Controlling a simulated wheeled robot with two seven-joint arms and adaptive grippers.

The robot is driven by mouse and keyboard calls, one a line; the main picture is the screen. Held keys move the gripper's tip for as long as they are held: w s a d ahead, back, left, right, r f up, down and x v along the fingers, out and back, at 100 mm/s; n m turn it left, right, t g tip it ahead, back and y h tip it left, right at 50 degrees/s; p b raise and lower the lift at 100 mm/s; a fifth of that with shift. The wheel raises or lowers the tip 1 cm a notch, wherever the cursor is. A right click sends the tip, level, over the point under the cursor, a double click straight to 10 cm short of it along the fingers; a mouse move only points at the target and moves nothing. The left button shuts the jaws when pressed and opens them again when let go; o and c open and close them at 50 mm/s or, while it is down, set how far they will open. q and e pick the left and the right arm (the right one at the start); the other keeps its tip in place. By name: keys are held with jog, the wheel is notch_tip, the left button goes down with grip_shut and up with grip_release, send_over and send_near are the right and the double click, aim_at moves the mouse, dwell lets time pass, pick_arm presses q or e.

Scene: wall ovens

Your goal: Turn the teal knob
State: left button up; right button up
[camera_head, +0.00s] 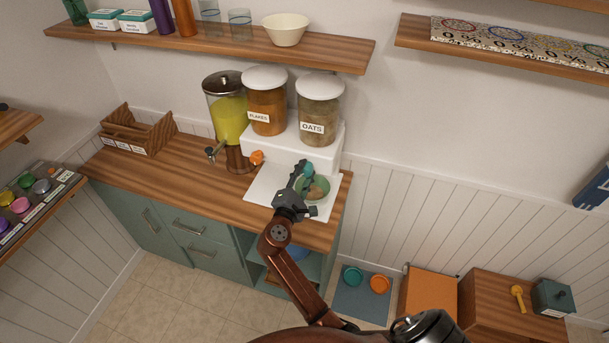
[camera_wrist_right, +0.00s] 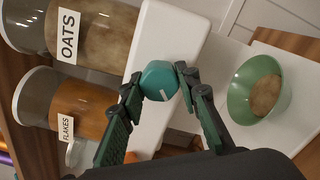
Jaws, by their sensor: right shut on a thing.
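The teal knob (camera_wrist_right: 159,81) sits on the front of the white dispenser base (camera_wrist_right: 172,30), below the OATS jar (camera_head: 319,106). In the head view the knob (camera_head: 308,168) shows just past my fingertips. My right gripper (camera_wrist_right: 158,88) is shut on the knob, with one finger on each side of it. A pale line shows on the knob's face. In the head view my right gripper (camera_head: 299,178) reaches in over the counter from below. My left gripper is not in view.
A green bowl (camera_wrist_right: 232,98) with brown contents stands beside my right gripper on a white mat (camera_head: 262,187). The FLAKES jar (camera_head: 266,100) has an orange knob (camera_head: 257,157). A yellow drink dispenser (camera_head: 228,112) stands left. A wooden shelf (camera_head: 335,56) hangs above.

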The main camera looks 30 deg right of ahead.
jog(key=shift+f+m+b, duration=0.15)
jog(key=shift+m+b, duration=0.4)
jog(key=shift+m, duration=0.55)
jog(key=o, duration=1.1)
jog(key=shift+o, duration=0.2)
